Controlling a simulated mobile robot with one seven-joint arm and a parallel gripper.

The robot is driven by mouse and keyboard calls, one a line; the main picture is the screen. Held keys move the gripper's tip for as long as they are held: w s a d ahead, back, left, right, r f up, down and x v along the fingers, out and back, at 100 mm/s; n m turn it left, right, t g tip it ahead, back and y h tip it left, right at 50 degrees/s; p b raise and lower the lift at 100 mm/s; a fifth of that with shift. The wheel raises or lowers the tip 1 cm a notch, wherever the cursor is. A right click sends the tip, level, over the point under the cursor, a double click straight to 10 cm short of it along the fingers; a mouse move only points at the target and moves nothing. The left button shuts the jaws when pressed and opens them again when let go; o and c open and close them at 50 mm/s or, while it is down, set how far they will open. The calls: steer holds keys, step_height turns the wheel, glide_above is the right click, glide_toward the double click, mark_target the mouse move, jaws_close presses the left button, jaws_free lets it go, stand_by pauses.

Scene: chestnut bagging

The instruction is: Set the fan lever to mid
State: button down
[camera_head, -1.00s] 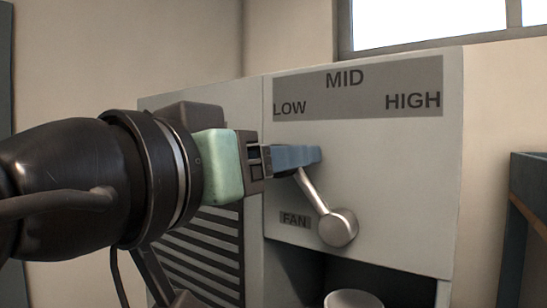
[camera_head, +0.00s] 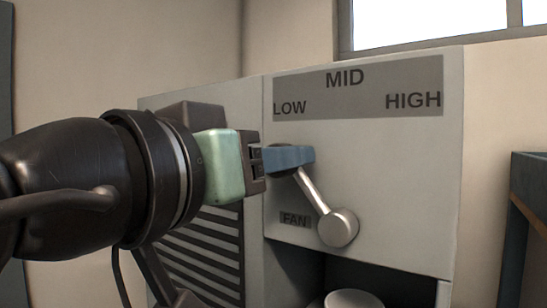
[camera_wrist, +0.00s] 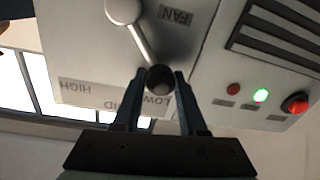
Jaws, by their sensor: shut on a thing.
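The fan lever (camera_head: 312,190) is a silver arm on a round hub (camera_head: 338,228), beside the FAN label (camera_head: 295,219) on a grey machine front. It tilts up and to the left, toward LOW on the grey scale plate (camera_head: 358,88); MID is at top centre, HIGH at right. My gripper (camera_head: 298,157) is shut on the lever's dark knob, which the fingers partly hide in the head view. In the wrist view, the round knob (camera_wrist: 160,79) sits between the two blue fingers, with the lever arm (camera_wrist: 143,44) running to the hub.
Dark vent slats (camera_head: 205,260) are on the machine's left part. Below the lever is a dark opening with a round light-coloured top (camera_head: 353,299). The wrist view shows a lit green lamp (camera_wrist: 261,95) and a red button (camera_wrist: 298,104). A blue-topped bench (camera_head: 530,185) stands at right.

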steer(key=shift+r, duration=0.1)
stand_by(0.7)
steer(key=m+b, duration=0.1)
steer(key=s+d+m, duration=0.1)
steer(key=d+r+m+b, duration=0.1)
steer(key=m, duration=0.1)
steer(key=shift+s+b, duration=0.25)
steer(key=shift+b, duration=0.05)
steer(key=shift+s+d+r+m+h+b, duration=0.2)
steer(key=shift+s+d+m+b, duration=0.3)
steer(key=shift+m, duration=0.5)
steer(key=shift+s+d+r+m+h+b, duration=0.1)
steer(key=shift+s+d+r+m+b, duration=0.15)
steer(key=shift+d+m+b, duration=0.55)
steer(key=shift+s+a+m, duration=0.1)
steer(key=shift+a+m, duration=0.05)
steer(key=shift+m, duration=0.15)
steer(key=shift+c, duration=2.4)
jaws_free()
steer(key=shift+f, duration=0.15)
